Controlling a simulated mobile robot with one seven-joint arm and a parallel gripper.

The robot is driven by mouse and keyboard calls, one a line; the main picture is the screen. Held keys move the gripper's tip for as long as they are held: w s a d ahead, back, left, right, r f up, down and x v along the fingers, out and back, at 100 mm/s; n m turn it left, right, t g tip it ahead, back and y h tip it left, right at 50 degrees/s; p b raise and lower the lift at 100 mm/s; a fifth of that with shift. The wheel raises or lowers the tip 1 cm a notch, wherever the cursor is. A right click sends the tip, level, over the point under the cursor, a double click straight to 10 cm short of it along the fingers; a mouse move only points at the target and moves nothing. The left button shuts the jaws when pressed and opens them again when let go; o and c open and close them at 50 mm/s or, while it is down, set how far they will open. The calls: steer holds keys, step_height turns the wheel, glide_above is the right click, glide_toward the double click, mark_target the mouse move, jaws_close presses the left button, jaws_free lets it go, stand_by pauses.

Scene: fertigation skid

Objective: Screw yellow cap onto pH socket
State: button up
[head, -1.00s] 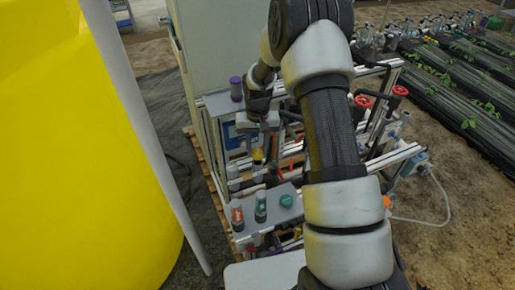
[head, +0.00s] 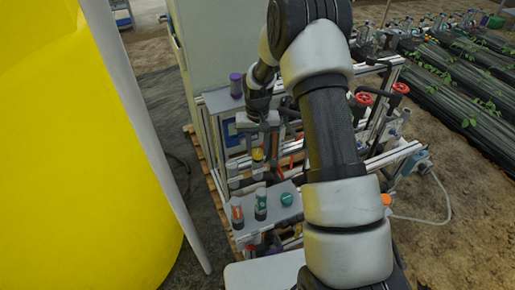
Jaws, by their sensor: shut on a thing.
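My gripper (head: 258,143) points down over the skid and is shut on the yellow cap (head: 257,154). The cap shows as a small yellow band below the fingers. A grey upright part that may be the pH socket (head: 258,170) is just below the cap. At this size I cannot tell whether cap and socket touch or whether the threads engage.
A grey shelf (head: 264,223) in front holds an orange-topped vial (head: 237,213), a teal-topped vial (head: 261,205) and a green cap (head: 287,199). A purple-capped bottle (head: 236,86) stands behind. Red valve wheels (head: 363,100) are at right, a yellow tank (head: 80,150) at left.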

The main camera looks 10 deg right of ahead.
steer(key=shift+f+b, duration=0.7)
steer(key=shift+f, duration=0.1)
stand_by(1.0)
steer(key=o, duration=0.5)
steer(key=shift+c, duration=0.2)
steer(key=shift+o, duration=0.2)
steer(key=shift+f, duration=0.25)
steer(key=shift+c, duration=0.5)
